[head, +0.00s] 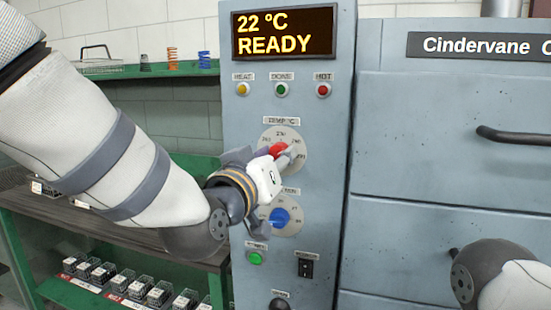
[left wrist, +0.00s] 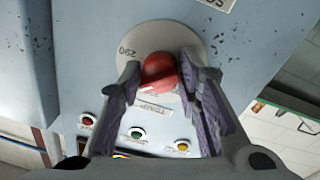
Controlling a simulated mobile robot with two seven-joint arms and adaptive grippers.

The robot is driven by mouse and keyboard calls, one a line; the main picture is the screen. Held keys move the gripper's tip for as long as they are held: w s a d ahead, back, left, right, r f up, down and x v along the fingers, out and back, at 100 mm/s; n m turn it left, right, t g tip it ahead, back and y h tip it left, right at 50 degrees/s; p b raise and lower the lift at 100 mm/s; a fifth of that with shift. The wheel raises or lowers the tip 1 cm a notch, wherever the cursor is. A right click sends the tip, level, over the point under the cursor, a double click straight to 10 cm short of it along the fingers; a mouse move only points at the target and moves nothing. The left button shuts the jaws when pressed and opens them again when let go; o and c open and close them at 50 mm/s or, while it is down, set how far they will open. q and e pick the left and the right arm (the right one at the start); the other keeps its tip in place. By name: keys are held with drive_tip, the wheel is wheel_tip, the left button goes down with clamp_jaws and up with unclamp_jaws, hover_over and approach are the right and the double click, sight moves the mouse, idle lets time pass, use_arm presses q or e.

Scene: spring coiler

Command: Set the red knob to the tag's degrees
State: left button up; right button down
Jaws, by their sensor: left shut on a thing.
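The red knob (head: 279,149) sits at the middle of a pale round dial (head: 298,146) under a "TEMP °C" label on the grey control panel. My left gripper (head: 277,160) reaches it from the lower left and is shut on the knob. The knob's pointer is hidden by the fingers. No tag can be made out in either view. My right gripper is not in view; part of my right arm shows at the lower right.
A display (head: 284,33) reads "22 °C READY" above yellow, green and red lamps. A blue knob (head: 280,218), a green button (head: 256,258) and a black switch (head: 306,267) sit below. The cabinet's door handle (head: 515,136) juts out at right.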

use_arm(q)
drive_tip(key=shift+f, duration=0.15)
drive_tip(key=o, duration=1.1)
drive_tip(key=shift+a, duration=0.1)
drive_tip(key=v, duration=1.2)
drive_tip(key=s+a+f+g+y, duration=0.1)
drive_tip(key=s+a+f+g, duration=0.15)
drive_tip(key=f, duration=0.85)
drive_tip(key=s+a+f+n+g+y, duration=0.1)
drive_tip(key=s+a+f+g+y, duration=0.2)
drive_tip(key=f, duration=0.7)
drive_tip(key=s+a+f+g, duration=0.1)
drive_tip(key=a+f+g, duration=0.25)
drive_tip(key=f, duration=0.75)
drive_tip(key=s+a+f+g+y, duration=0.1)
drive_tip(key=s+a+f+g, duration=0.2)
drive_tip(key=s+f, duration=0.2)
drive_tip(key=s+a+f+g, duration=0.3)
drive_tip(key=s+f, duration=0.2)
drive_tip(key=s, duration=0.7)
drive_tip(key=s+a+f+g+y, duration=0.1)
drive_tip(key=s+a+f+g, duration=0.2)
drive_tip(key=s+f, duration=0.3)
drive_tip(key=shift+s+g+y, duration=0.3)
drive_tip(key=shift+s, duration=1.25)
